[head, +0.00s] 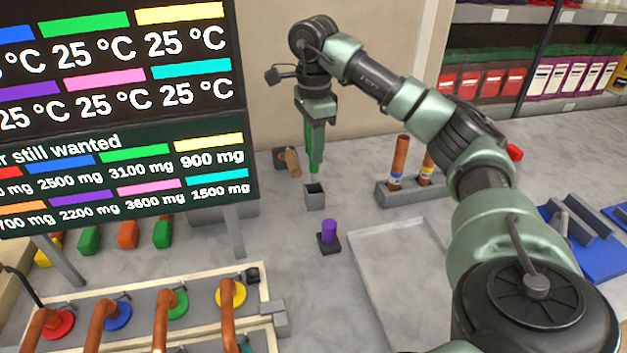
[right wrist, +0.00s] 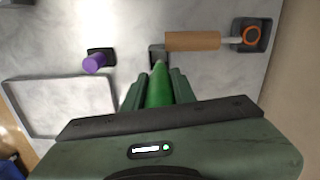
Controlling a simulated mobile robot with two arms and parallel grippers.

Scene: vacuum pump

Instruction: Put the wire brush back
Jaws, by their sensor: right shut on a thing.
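My right gripper (head: 316,122) is shut on a slim green thing, which I take to be the wire brush (head: 314,160); no bristles can be made out. It hangs upright, its lower end just above a small grey square holder (head: 315,198) on the bench. In the right wrist view the green wire brush (right wrist: 159,90) sits between the fingers, with the holder (right wrist: 157,53) just beyond its tip, partly hidden. Whether the tip touches the holder is unclear. My left gripper is not in view.
A wooden-handled tool (right wrist: 193,41) leans from a dark square cup (right wrist: 265,36) close to the holder. A purple cylinder (head: 329,231) stands on a dark base nearer me. A rack with brown-topped tubes (head: 384,195) is to the right, a shallow grey tray (head: 362,262) in front.

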